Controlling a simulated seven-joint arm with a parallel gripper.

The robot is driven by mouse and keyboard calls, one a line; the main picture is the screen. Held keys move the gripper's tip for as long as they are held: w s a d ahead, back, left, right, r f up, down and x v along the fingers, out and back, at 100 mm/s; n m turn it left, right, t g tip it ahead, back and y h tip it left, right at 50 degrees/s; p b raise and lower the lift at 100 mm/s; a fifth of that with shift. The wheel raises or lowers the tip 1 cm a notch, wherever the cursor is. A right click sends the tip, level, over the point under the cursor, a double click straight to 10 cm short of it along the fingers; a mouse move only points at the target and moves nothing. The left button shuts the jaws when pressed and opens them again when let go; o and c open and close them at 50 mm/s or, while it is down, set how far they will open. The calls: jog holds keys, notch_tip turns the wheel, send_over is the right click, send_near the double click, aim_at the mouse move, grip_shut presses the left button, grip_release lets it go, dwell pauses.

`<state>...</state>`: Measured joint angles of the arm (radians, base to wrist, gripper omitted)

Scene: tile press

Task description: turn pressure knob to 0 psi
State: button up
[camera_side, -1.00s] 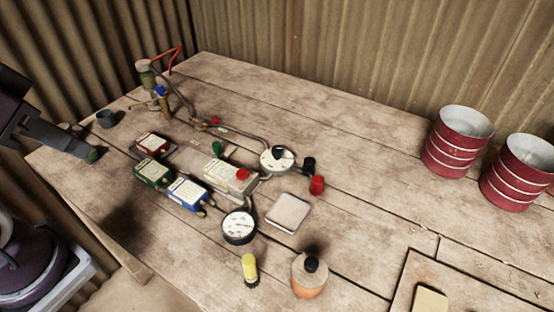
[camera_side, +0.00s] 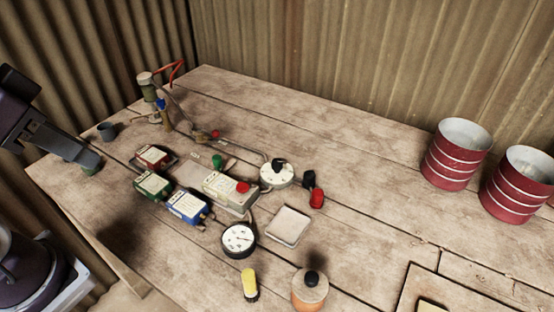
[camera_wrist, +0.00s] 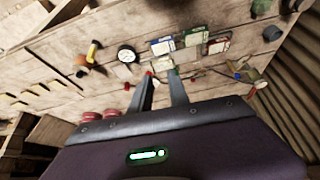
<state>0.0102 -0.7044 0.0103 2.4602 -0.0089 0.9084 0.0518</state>
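The pressure knob (camera_side: 278,166) is a black knob on a round white dial (camera_side: 284,181). It stands at the right end of the row of small boxes. The direction of its pointer is too small to read. A round white gauge with a black rim (camera_side: 239,240) stands in front of it and also shows in the wrist view (camera_wrist: 127,54). My gripper (camera_side: 95,161) is at the far left in the side view, well away from the knob. In the wrist view my gripper (camera_wrist: 160,76) has its two fingers apart, with nothing seen held between them.
Red (camera_side: 154,156), green (camera_side: 152,185) and blue (camera_side: 189,206) boxes stand left of the dial, with a cream box (camera_side: 229,188) beside it. Black and red caps (camera_side: 317,199) are right of it. A square pad (camera_side: 288,225), yellow-topped item (camera_side: 249,283) and orange bottle (camera_side: 310,290) are in front.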

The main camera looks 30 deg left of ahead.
jog(key=o, duration=0.5)
jog(key=w+r+m, duration=0.1)
jog(key=w, duration=0.2)
jog(key=w+r+m+g, duration=0.1)
jog(key=w, duration=0.1)
jog(key=w+d+r+m, duration=0.1)
jog(key=w, duration=0.2)
jog(key=shift+w+d+m+h, duration=0.1)
jog(key=shift+w+m+h, duration=0.2)
jog(key=shift+m+h, duration=0.1)
jog(key=shift+c, duration=0.2)
jog(key=m+g+y, duration=0.1)
jog(key=m+g, duration=0.3)
jog(key=m, duration=1.3)
send_over(278, 162)
notch_tip(278, 162, down, 20)
jog(key=shift+f, duration=0.25)
notch_tip(278, 162, down, 6)
jog(key=shift+f, duration=0.25)
jog(key=shift+c, duration=0.2)
grip_shut()
